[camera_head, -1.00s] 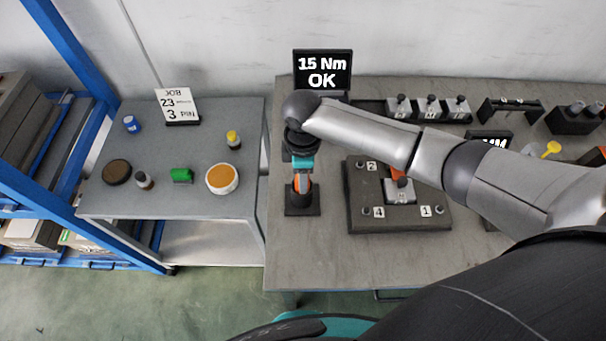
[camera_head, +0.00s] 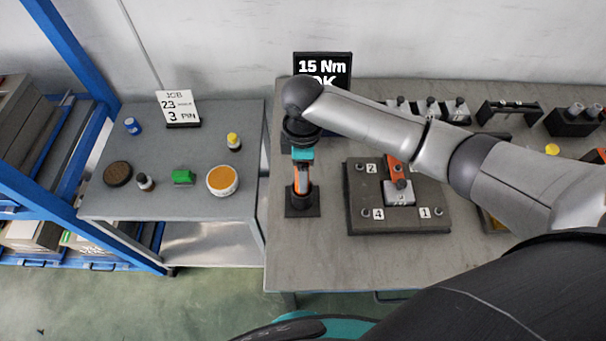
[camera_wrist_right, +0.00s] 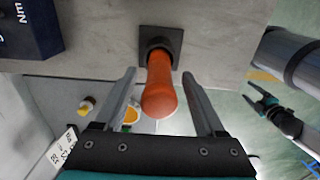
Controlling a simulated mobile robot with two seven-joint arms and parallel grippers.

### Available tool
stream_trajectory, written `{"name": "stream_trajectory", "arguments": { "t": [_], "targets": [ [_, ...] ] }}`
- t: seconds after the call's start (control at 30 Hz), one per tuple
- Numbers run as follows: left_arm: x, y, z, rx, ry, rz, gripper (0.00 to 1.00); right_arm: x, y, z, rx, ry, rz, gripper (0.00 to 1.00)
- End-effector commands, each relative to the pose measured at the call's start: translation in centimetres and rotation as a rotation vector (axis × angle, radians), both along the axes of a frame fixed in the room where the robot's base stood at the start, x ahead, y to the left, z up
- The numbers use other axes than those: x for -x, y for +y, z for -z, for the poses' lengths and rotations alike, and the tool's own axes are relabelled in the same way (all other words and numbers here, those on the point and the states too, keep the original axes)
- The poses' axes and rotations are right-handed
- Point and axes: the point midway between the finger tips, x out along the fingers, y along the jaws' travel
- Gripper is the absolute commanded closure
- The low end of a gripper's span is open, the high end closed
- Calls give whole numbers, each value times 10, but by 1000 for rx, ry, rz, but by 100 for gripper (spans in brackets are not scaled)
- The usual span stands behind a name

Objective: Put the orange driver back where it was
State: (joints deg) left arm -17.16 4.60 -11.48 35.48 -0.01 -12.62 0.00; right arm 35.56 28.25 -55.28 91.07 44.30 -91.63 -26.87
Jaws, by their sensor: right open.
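The orange driver (camera_head: 301,182) stands upright in its black square holder (camera_head: 303,211) on the bench. In the right wrist view its orange handle (camera_wrist_right: 160,85) points toward the camera, and the holder (camera_wrist_right: 174,40) is at its far end. My right gripper (camera_head: 302,158) is over the driver from above. In the wrist view its fingers (camera_wrist_right: 160,88) are open, one on each side of the handle, with gaps on both sides. My left gripper (camera_wrist_right: 262,102) shows small at the right of the wrist view, its fingers apart, away from the driver.
A fixture plate (camera_head: 362,200) with numbered spots and an orange-and-grey part (camera_head: 396,172) lies right of the holder. A display (camera_head: 324,66) stands behind it, partly covered by my arm. A side table (camera_head: 150,205) at the left holds small containers. The bench front is clear.

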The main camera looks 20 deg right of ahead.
Motion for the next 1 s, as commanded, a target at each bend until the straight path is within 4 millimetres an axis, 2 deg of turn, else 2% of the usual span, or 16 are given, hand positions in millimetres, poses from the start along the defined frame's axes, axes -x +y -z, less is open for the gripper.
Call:
{"name": "stream_trajectory", "arguments": {
  "t": [0.03,0.2,0.4,0.57,1.0],
  "targets": [
    [0,0,-3,0,0,0,26,-2,0,-15,-1,-5,0,28],
    [0,0,-8,0,0,0,26,-1,0,-51,0,-4,0,28],
    [0,0,-11,0,0,0,26,-1,0,-76,1,-2,1,28],
    [0,0,-11,0,0,0,26,0,0,-83,1,0,1,28],
    [0,0,-11,0,0,0,26,0,0,-83,0,0,1,28]
  ]
}}
